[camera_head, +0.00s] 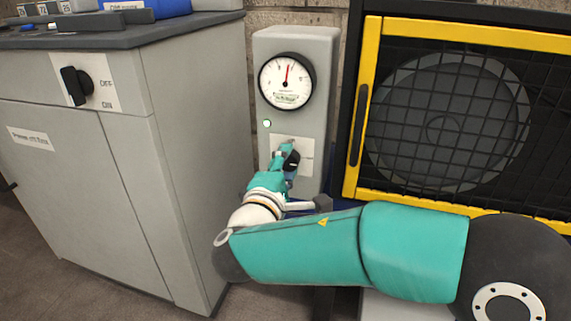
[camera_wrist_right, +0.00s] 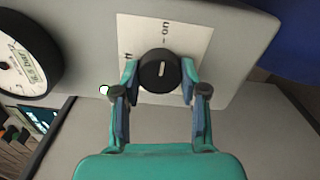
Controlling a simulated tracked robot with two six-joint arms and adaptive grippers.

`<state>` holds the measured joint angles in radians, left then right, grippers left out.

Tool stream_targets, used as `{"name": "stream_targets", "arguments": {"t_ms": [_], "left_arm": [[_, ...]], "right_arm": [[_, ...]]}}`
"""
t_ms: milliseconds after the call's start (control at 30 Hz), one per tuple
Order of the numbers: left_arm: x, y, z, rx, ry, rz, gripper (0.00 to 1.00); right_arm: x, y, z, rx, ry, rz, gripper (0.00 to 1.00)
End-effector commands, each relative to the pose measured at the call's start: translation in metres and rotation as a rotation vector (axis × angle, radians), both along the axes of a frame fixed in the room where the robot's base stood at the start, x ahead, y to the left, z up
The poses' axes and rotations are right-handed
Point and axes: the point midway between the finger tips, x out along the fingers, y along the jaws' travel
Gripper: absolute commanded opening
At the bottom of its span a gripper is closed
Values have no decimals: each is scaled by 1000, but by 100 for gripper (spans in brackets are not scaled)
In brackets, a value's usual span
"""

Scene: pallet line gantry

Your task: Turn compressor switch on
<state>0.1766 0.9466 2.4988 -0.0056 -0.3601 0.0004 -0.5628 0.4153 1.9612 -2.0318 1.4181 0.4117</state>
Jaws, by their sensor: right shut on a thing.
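The compressor switch is a round black knob (camera_wrist_right: 160,70) with a pale pointer line, on a white label plate in the right wrist view. The line points toward the partly visible "on" mark. My right gripper (camera_wrist_right: 160,88) has its two fingers on either side of the knob, shut on it. In the head view my right gripper (camera_head: 286,160) reaches the plate on the grey gauge box (camera_head: 330,75) and hides most of the knob. A green light (camera_head: 267,123) shows above the plate. My left gripper is not in view.
A pressure gauge (camera_head: 286,81) sits above the switch. A grey cabinet (camera_head: 60,150) with another black rotary switch (camera_head: 77,86) stands at the left. A yellow-framed mesh guard (camera_head: 450,120) stands close at the right.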

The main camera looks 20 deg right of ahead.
Motion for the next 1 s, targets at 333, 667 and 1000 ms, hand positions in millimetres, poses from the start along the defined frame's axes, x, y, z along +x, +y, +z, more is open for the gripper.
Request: {"name": "stream_targets", "arguments": {"t_ms": [333,667,1000], "left_arm": [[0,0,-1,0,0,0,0],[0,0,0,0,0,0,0],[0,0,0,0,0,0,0]], "right_arm": [[-1,-1,-5,3,11,-4,63],[-1,-1,-2,1,6,-3,68],[-30,21,-1,-1,5,2,68]]}}
